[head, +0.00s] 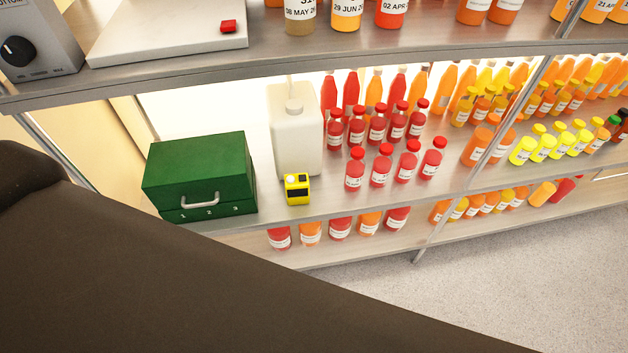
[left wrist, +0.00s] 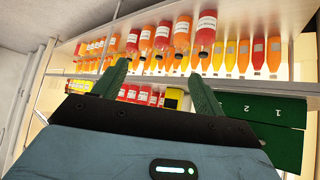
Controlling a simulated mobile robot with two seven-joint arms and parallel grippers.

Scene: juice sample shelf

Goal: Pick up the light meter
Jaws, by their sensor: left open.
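The light meter (head: 297,189) is a small yellow box with black parts. It stands near the front edge of the middle shelf, in front of a white jug and right of a green case. In the left wrist view a small yellow patch (left wrist: 174,98), apparently the meter, shows beyond and between the fingers, partly cut off by my gripper body. My left gripper (left wrist: 158,70) is open with green fingers spread, and nothing is seen between them at the tips. It does not show in the head view, where a dark arm link covers the lower left. My right gripper is not in view.
The green case (head: 200,172) with a handle stands left of the meter, and the white jug (head: 296,130) close behind it. Red-capped bottles (head: 381,165) stand to the right. The upper shelf edge (head: 300,68) overhangs, and more bottles (head: 340,228) sit below.

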